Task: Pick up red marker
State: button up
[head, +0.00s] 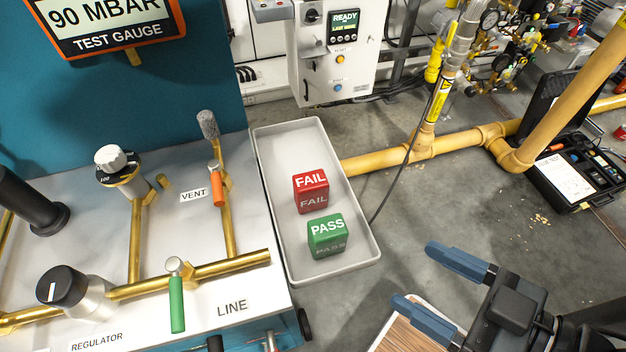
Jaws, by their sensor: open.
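The red marker (311,191) is a red cube labelled FAIL on its top and front faces. It sits upright in a light grey tray (288,150), near the tray's middle. A green cube (327,236) labelled PASS sits just in front of it in the same tray, with a small gap between them. My gripper (414,276) is at the lower right, outside the tray and to the right of both cubes. Its two blue fingers point left, are spread apart, and hold nothing.
Left of the tray is a bench panel with brass pipes (190,280), an orange-handled vent valve (217,188) and a green-handled valve (176,300). A yellow pipe (400,152) runs behind the tray. A wood-topped surface (405,332) lies below my gripper.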

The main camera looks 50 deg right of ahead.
aim_at(311, 189)
jog(key=k+u, duration=0.4)
jog(key=k+j+u, duration=0.2)
jog(key=k+u, duration=0.2)
jog(key=k+j+u, duration=0.35)
jog(key=k+l, duration=0.05)
jog(key=k, duration=0.05)
